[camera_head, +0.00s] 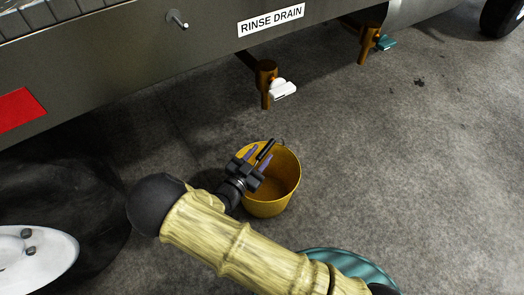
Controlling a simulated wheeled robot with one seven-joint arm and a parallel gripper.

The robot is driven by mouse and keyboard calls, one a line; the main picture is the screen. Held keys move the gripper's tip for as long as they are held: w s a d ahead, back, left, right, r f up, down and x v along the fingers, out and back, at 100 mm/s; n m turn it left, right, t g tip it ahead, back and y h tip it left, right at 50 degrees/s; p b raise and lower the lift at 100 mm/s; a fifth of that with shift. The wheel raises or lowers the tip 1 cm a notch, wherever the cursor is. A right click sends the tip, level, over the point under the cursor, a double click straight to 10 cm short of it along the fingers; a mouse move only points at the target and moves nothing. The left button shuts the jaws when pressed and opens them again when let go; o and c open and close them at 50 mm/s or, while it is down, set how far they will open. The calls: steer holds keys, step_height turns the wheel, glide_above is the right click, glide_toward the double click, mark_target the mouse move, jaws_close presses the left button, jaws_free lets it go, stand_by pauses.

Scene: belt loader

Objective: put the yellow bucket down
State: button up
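The yellow bucket (271,201) is upright in the middle of the view, below the rinse drain. Its inside looks empty. Its handle, with a black grip (267,149), shows near the back of the rim. My gripper (261,155) is over the bucket's left rim. Its two purple-tipped fingers are apart, one on each side of the black grip, and a small gap seems to show between them and the grip. The bucket's base looks to be on or very near the floor; I cannot tell for sure.
A brass drain tap with a white lever (283,90) hangs above the bucket, under a "RINSE DRAIN" label (271,19). Another tap with a teal lever (386,43) is farther right. A dark wheel (95,235) stands at left. The concrete floor (430,170) is clear at right.

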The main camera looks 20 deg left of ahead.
steer(key=p+v, duration=0.3)
steer(key=v, duration=0.7)
steer(key=shift+p, duration=0.3)
